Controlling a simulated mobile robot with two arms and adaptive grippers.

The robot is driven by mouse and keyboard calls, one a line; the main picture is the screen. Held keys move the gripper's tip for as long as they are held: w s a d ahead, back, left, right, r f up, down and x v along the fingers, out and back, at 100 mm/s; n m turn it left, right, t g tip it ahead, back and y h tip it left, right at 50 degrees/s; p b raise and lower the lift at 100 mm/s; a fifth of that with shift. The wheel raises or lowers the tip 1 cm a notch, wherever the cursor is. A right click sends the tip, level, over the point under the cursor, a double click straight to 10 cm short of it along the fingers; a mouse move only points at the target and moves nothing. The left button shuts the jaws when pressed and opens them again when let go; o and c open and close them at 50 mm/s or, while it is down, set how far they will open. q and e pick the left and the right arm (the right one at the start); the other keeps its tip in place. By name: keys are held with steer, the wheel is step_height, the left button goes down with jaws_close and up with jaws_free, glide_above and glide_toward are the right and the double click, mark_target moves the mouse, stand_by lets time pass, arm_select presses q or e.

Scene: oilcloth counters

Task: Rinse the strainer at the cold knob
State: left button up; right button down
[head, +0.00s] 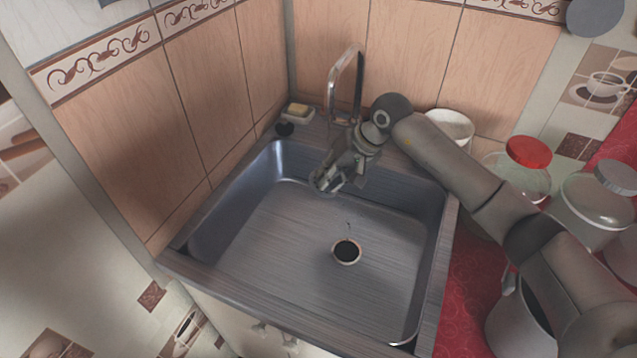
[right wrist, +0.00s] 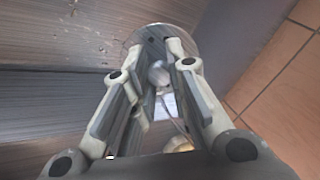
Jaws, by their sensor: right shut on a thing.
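My right gripper (head: 328,180) hangs over the back part of the sink basin (head: 290,225), below the tap. In the right wrist view its fingers (right wrist: 168,45) are shut on a grey round piece (right wrist: 132,42), which looks like the strainer; the fingers cover much of it. The drain hole (head: 346,252) in the basin floor is dark with a pale rim. A dark round knob (head: 284,128) stands at the back left of the sink; I cannot tell whether it is the cold one. My forearm hides the ledge right of the tap. My left gripper is not in view.
The tall bent tap (head: 346,80) rises at the back, close to my wrist. A soap dish (head: 298,112) sits in the back left corner. A white pot (head: 450,125) and lidded jars (head: 525,165) stand to the right. The front of the basin is clear.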

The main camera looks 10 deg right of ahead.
steer(key=shift+s, duration=0.15)
steer(key=s+a, duration=0.2)
steer(key=s, duration=0.5)
steer(key=shift+s, duration=0.25)
steer(key=shift+a, duration=0.1)
stand_by(1.2)
steer(key=s+a+r, duration=0.1)
steer(key=s+r, duration=0.3)
steer(key=shift+s, duration=0.4)
steer(key=shift+a, duration=0.1)
stand_by(0.4)
